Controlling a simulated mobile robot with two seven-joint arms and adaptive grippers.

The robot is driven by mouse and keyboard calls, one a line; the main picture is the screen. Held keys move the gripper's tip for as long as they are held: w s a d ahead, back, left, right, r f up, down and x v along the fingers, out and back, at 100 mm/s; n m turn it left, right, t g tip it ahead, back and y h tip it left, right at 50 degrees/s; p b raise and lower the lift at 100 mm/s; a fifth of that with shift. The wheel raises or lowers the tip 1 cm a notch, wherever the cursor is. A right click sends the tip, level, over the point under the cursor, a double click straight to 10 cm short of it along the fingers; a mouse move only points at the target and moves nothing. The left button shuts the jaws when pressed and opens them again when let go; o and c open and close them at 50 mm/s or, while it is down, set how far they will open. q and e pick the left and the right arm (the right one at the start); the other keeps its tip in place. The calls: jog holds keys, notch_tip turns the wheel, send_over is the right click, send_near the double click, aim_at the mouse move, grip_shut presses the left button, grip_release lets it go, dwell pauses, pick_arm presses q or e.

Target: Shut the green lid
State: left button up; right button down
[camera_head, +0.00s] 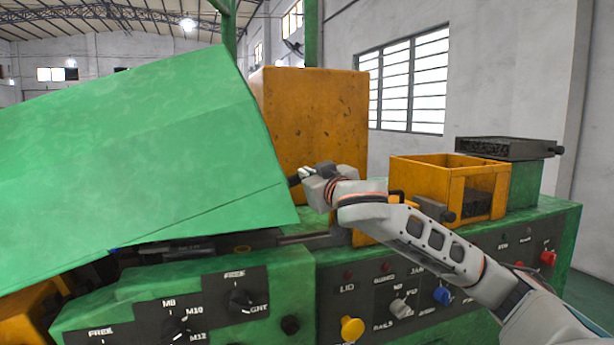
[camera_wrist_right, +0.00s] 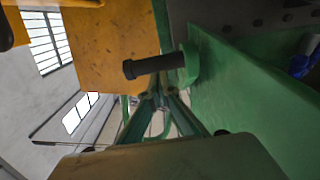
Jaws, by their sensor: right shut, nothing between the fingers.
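The green lid (camera_head: 140,150) is a large sheet-like cover at the left of the head view. It stands raised and tilted, with a dark gap under its lower edge. My right gripper (camera_head: 303,174) is at the lid's right edge, its tips partly hard to make out. In the right wrist view its fingers (camera_wrist_right: 162,101) are shut and empty. A black cylindrical handle (camera_wrist_right: 152,66) on a green mount is close to the fingertips there; I cannot tell whether they touch. My left gripper is not in view.
A tall orange block (camera_head: 315,120) stands behind my right gripper. An open orange box (camera_head: 432,166) and a dark tray (camera_head: 508,149) are to the right. The front panel has a yellow knob (camera_head: 352,328), a blue knob (camera_head: 441,296) and selector dials (camera_head: 241,301).

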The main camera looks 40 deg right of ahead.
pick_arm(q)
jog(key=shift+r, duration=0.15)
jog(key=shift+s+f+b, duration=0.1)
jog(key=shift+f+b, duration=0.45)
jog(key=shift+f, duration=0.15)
pick_arm(e)
jog(key=f, duration=0.1)
jog(key=w+d+f, duration=0.1)
jog(key=f, duration=0.1)
jog(key=w+d+f, duration=0.1)
jog(key=shift+w+d+f, duration=0.15)
jog(key=shift+w+f, duration=0.1)
jog(key=shift+f, duration=0.1)
